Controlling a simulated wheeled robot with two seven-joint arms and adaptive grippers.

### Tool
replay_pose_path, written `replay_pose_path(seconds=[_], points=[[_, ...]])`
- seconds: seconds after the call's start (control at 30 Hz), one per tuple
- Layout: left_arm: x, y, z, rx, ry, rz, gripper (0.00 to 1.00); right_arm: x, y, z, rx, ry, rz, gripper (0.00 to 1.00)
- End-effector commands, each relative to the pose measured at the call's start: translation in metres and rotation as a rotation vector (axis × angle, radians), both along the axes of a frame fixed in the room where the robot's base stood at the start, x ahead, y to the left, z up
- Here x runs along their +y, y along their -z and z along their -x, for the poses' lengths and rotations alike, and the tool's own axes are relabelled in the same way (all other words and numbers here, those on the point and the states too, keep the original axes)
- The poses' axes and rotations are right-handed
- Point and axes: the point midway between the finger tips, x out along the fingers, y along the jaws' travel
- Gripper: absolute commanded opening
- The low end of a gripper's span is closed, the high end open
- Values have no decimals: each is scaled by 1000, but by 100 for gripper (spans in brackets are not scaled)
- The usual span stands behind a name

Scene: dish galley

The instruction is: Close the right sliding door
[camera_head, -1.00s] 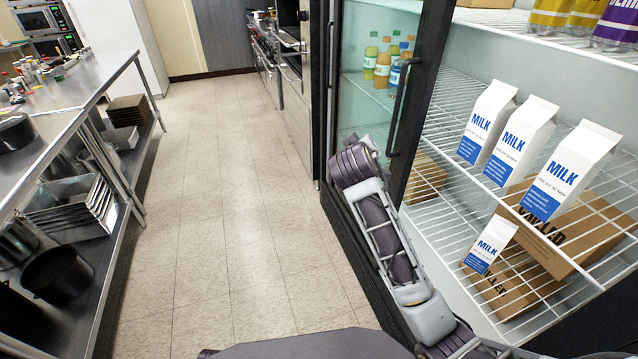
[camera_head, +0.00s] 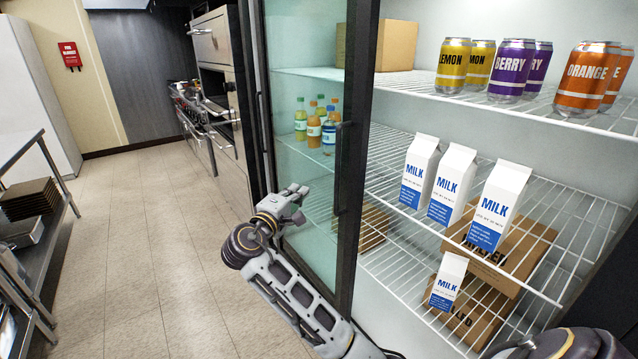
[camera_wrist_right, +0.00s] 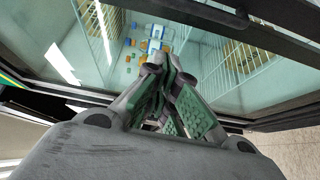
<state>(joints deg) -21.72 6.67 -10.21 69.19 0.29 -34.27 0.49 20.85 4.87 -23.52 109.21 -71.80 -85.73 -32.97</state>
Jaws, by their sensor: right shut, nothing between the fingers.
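A glass sliding door (camera_head: 305,170) with a dark frame stands over the left part of the fridge. Its dark upright handle (camera_head: 341,165) is on the frame at its right edge. The right part of the fridge front is open, with the shelves bare to view. I cannot tell whether a second door lies behind this one. My right gripper (camera_head: 294,197) is in front of the lower glass, left of the handle and apart from it. Its fingers are shut and empty, and they also show in the wrist view (camera_wrist_right: 168,85) against the glass (camera_wrist_right: 110,60). My left gripper is out of view.
Milk cartons (camera_head: 452,185) and several cans (camera_head: 512,70) stand on wire shelves in the open part. Boxes (camera_head: 505,255) lie lower down. A steel table (camera_head: 25,150) is at the left; the tiled floor (camera_head: 150,240) between is clear.

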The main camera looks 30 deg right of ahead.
Motion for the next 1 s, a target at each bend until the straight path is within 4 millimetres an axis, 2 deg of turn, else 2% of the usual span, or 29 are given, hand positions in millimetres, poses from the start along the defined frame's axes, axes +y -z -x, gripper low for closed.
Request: replay_pose_path(seconds=[0.63,1.0], points=[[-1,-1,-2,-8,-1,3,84,-2,1,-2,43,-1,27,0],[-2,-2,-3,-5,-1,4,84,-29,0,-20,43,0,29,0]])
